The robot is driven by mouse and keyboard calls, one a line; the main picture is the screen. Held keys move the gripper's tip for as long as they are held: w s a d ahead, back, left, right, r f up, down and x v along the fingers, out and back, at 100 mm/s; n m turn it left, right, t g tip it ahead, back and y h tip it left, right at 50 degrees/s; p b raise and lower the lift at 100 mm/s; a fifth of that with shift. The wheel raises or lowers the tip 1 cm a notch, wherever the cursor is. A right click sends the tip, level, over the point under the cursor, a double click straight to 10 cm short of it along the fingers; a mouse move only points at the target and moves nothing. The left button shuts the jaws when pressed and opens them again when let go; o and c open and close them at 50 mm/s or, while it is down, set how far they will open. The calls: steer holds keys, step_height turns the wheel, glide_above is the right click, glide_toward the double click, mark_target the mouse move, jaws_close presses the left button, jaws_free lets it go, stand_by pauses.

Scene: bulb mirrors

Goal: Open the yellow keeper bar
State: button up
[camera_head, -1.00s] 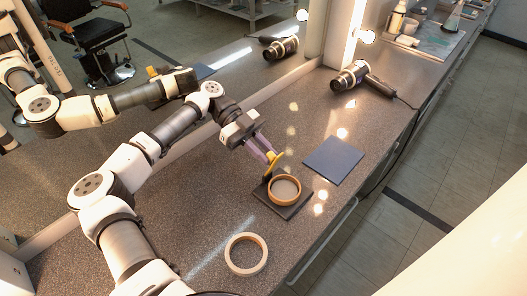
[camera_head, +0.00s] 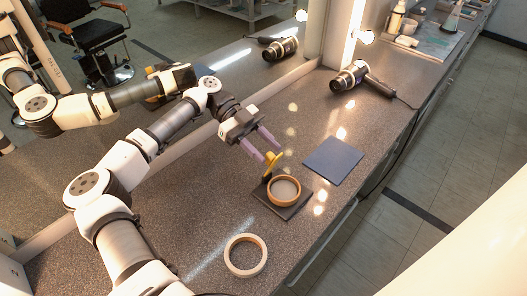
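The yellow keeper bar (camera_head: 273,163) stands raised at the back edge of a dark square base (camera_head: 295,208). A round wooden-rimmed holder (camera_head: 284,191) sits on that base, and its top is uncovered. My gripper (camera_head: 271,148) is open, with its two purple fingers spread wide. It is just behind and above the bar. The near fingertip is very close to the bar's upper part; I cannot tell whether they touch. Nothing shows between the fingers.
A loose wooden ring (camera_head: 245,256) lies on the speckled counter nearer me. A dark blue flat pad (camera_head: 333,160) lies right of the base. A hair dryer (camera_head: 361,79) with a cord lies further back. The mirror (camera_head: 180,60) runs along the left.

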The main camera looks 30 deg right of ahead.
step_height(320, 180, up, 18)
steer(key=b, duration=0.3)
steer(key=shift+r, duration=0.25)
